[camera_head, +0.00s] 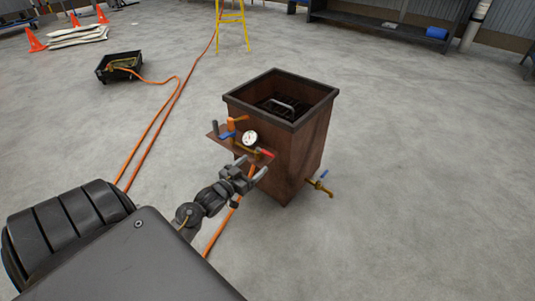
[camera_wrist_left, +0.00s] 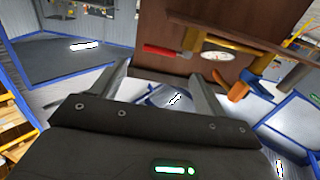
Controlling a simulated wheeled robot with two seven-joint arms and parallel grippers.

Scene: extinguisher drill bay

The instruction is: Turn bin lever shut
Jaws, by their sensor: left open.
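The brown square bin (camera_head: 295,152) has a dark rim and stands on the floor. A shelf on its front left side carries a pipe with a gauge (camera_head: 250,138), a red lever (camera_head: 265,153), an orange handle (camera_head: 238,120) and a blue handle (camera_head: 227,135). In the left wrist view the red lever (camera_wrist_left: 165,51) lies just beyond the fingertips, with the gauge (camera_wrist_left: 216,56) to its right. My left gripper (camera_head: 253,168) is open and empty, close to the red lever; contact cannot be told. My right gripper is out of view.
A brass tap with a blue handle (camera_head: 319,186) sticks out low on the bin's right side. An orange hose (camera_head: 150,128) runs across the floor to a black tray (camera_head: 107,73). A yellow ladder (camera_head: 232,35) stands behind. The floor to the right is clear.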

